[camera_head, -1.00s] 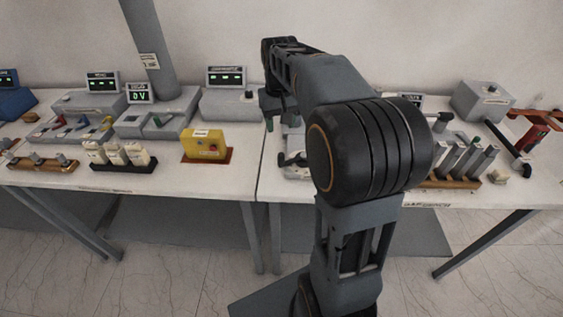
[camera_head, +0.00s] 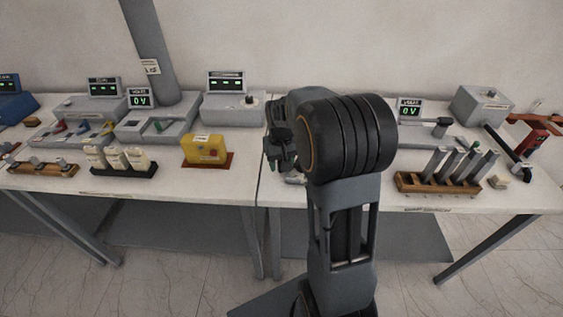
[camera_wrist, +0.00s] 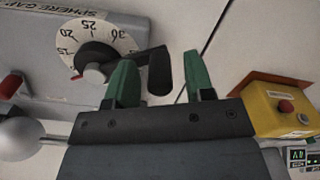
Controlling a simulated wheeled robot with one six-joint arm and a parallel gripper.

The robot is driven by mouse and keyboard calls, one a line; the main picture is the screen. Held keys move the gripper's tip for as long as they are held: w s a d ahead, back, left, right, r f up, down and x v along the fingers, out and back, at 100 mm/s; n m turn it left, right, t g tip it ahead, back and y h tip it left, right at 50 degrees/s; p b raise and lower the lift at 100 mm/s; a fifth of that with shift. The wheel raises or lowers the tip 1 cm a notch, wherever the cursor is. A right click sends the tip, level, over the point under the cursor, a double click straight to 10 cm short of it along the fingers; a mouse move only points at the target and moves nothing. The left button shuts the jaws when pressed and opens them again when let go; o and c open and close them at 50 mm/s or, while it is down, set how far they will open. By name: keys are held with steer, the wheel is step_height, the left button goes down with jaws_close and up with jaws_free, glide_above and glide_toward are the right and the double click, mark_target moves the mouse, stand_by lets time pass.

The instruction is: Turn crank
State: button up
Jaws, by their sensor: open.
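The crank (camera_wrist: 98,54) shows in the wrist view as a dark hub and arm on a white numbered dial (camera_wrist: 72,38). Its dark upright handle (camera_wrist: 160,72) is on the right end of the arm. My gripper (camera_wrist: 158,62) is open, with one green finger on each side of the handle in the picture. I cannot tell whether either finger touches it, or how deep the handle sits between them. In the head view, my gripper (camera_head: 280,152) is over the front left of the right-hand table, and the crank is mostly hidden behind my gripper and arm.
A grey unit labelled "SPHERE GAP" (camera_wrist: 40,55) carries the dial. A yellow box with a red button (camera_head: 205,149) stands left of my gripper. A wooden rack of grey bars (camera_head: 450,175) is to the right. A grey box with a display (camera_head: 232,105) stands behind.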

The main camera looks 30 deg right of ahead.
steer(key=shift+f, duration=0.15)
jaws_close()
stand_by(0.4)
